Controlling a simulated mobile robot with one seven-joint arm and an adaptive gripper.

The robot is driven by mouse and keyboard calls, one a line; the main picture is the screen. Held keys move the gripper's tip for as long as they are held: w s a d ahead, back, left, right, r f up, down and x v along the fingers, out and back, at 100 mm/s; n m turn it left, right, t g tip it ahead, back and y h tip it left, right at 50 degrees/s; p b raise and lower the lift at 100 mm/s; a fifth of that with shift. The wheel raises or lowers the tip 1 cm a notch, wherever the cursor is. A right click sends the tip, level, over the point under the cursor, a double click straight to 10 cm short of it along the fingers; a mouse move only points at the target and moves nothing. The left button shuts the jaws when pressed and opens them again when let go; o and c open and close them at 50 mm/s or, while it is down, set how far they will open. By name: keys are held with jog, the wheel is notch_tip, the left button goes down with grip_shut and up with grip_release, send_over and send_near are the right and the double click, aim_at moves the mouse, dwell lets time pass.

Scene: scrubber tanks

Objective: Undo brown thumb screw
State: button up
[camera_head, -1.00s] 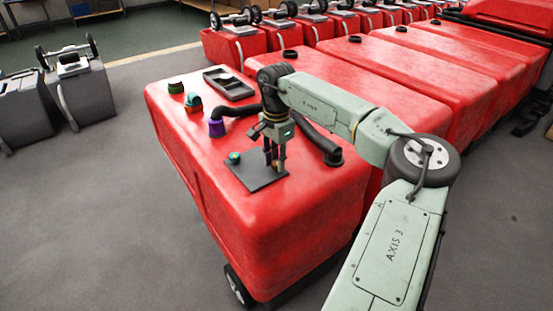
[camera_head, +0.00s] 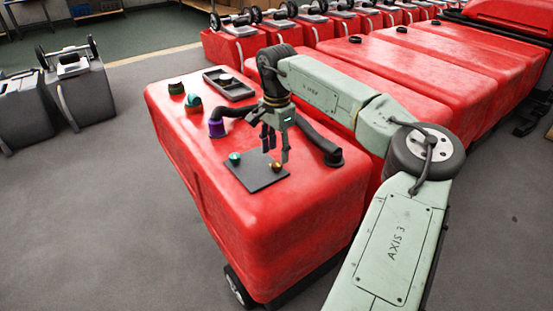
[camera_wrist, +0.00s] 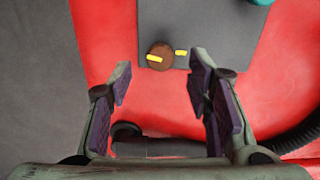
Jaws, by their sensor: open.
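The brown thumb screw (camera_head: 275,166) sits on the dark square plate (camera_head: 256,179) on top of the red tank, near the plate's right corner. In the wrist view the brown thumb screw (camera_wrist: 157,62) shows a yellow mark on its top, roughly in line with a second yellow mark (camera_wrist: 181,53) on the plate (camera_wrist: 210,20). My gripper (camera_head: 275,156) is open and empty, above the screw. In the wrist view my gripper's fingers (camera_wrist: 160,76) are spread wide, with the screw apart from both, just beyond the fingertips. A teal screw (camera_head: 235,157) sits on the plate's far left part.
A purple-collared black hose (camera_head: 217,128) and a second black hose (camera_head: 325,148) flank my gripper. A black tray (camera_head: 229,83), a green cap (camera_head: 176,88) and a teal-and-red cap (camera_head: 193,101) lie farther back. More red tanks (camera_head: 450,80) stand to the right.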

aim_at(276, 164)
notch_tip(276, 164, up, 8)
jog(key=shift+f, duration=0.2)
